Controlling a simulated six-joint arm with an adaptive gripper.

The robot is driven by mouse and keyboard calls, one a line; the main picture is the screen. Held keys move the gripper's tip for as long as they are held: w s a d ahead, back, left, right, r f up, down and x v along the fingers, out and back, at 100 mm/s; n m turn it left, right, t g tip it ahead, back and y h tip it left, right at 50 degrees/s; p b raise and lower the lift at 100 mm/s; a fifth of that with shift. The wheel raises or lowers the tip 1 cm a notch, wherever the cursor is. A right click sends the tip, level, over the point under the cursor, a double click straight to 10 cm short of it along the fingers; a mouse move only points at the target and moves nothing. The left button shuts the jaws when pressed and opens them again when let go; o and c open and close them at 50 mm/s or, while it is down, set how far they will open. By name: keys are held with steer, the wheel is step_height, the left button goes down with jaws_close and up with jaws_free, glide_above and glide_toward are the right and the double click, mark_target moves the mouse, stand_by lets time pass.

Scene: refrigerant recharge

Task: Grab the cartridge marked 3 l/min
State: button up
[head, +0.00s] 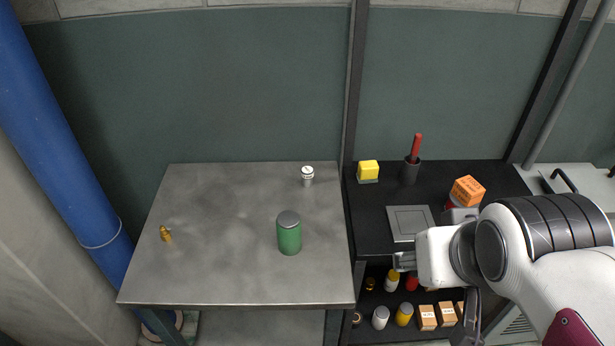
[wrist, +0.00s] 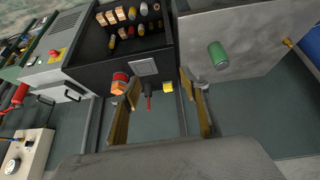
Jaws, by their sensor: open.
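No 3 l/min marking is readable, so I cannot tell which item is the cartridge. Small labelled tan boxes (head: 427,316) stand on the shelf under the black bench, and they also show in the wrist view (wrist: 110,17). Next to them are a yellow cylinder (head: 404,314) and a white cylinder (head: 380,317). My gripper (wrist: 160,83) is open and empty, its fingers apart in the wrist view. In the head view it is at the right, by the black bench's front, and my arm hides part of the shelf.
A green canister (head: 289,235), a white cylinder (head: 307,178) and a brass fitting (head: 166,235) stand on the metal table (head: 220,275). The bench holds a yellow block (head: 368,170), a red-handled tool (head: 416,147), a grey plate (head: 410,223) and an orange box (head: 467,190).

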steer(key=w+f+n+t, duration=0.3)
steer(key=w+t, duration=0.1)
steer(key=w, duration=2.7)
steer(key=w+a+f+n+t+y, duration=0.1)
steer(key=w+a+f+n+y, duration=0.2)
steer(key=w+f, duration=0.5)
steer(key=y, duration=0.4)
glide_toward(307, 177)
steer(key=shift+n, duration=0.3)
steer(key=w, duration=0.2)
steer(key=w+d, duration=0.1)
steer(key=w, duration=0.1)
steer(key=shift+w+d+r, duration=0.15)
steer(key=shift+a+f+y, duration=0.45)
steer(key=shift+f+y, duration=0.1)
steer(key=shift+y, duration=0.05)
steer(key=shift+x, duration=1.25)
steer(key=shift+a+f, duration=0.1)
steer(key=shift+a, duration=0.05)
